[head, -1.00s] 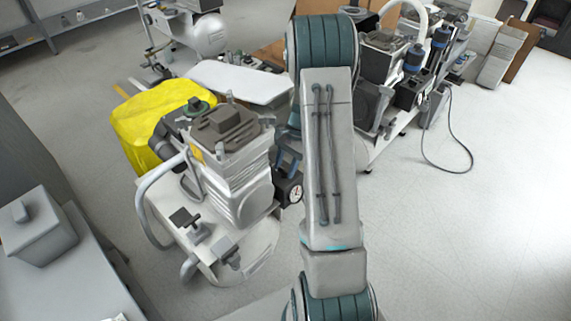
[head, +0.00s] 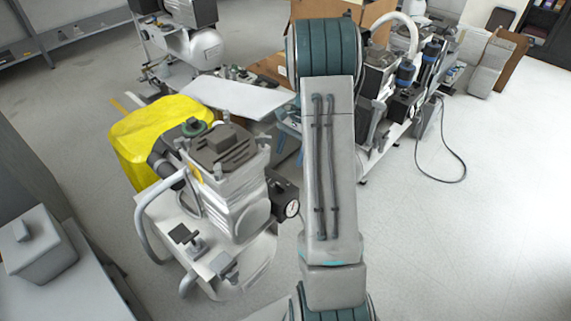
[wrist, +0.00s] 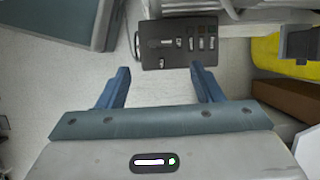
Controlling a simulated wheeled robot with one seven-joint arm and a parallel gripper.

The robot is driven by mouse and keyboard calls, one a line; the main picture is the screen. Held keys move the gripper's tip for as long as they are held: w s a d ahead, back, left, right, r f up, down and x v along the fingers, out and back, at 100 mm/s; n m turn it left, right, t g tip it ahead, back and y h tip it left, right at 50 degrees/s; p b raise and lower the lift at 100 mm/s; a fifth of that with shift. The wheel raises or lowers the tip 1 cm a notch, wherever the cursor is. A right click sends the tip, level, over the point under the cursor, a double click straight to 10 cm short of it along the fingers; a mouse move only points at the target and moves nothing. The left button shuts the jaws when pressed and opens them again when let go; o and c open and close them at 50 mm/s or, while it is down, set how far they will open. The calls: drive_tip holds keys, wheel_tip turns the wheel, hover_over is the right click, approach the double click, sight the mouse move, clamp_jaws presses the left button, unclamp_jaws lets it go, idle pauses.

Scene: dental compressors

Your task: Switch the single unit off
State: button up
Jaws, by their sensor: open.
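The single unit is a compressor (head: 232,185) on a white base at left of centre in the head view. It has a grey ribbed body, a dark top and a curved grey handle. In the wrist view a dark switch box (wrist: 180,58) with several small light parts lies ahead of my gripper (wrist: 162,78). My gripper is open and empty, its two blue fingers apart, with the box just beyond the fingertips. Whether the switch is on or off cannot be told.
A yellow cover (head: 150,130) lies behind the unit. A white table (head: 232,96) and a larger compressor group (head: 400,90) stand farther back. A grey box (head: 35,245) is on a bench at left. Floor at right is clear except for a black cable (head: 440,178).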

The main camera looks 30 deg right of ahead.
drive_tip(key=shift+v, duration=1.55)
drive_tip(key=s+a+r+n+h+p, duration=0.1)
drive_tip(key=s+a+r+n+p, duration=0.1)
drive_tip(key=a+r+p, duration=0.35)
drive_tip(key=s+a+r+n+t+p, duration=0.1)
drive_tip(key=s+a+r+n+p, duration=0.15)
drive_tip(key=r, duration=0.55)
drive_tip(key=s+a+r+n+h+p, duration=0.1)
drive_tip(key=s+a+r+p, duration=0.2)
drive_tip(key=r, duration=0.4)
drive_tip(key=s+a+r+n+t+h+p, duration=0.1)
drive_tip(key=s+a+r+n+p, duration=0.3)
drive_tip(key=s+r, duration=0.3)
drive_tip(key=s+a+r+n+t+h+p, duration=0.1)
drive_tip(key=s+a+r+n+t+p, duration=0.1)
drive_tip(key=s+r+p, duration=0.4)
drive_tip(key=shift+s+a+r+n+p, duration=0.4)
drive_tip(key=shift+a+r+n+p, duration=0.25)
drive_tip(key=shift+a+n, duration=0.35)
drive_tip(key=shift+d, duration=0.1)
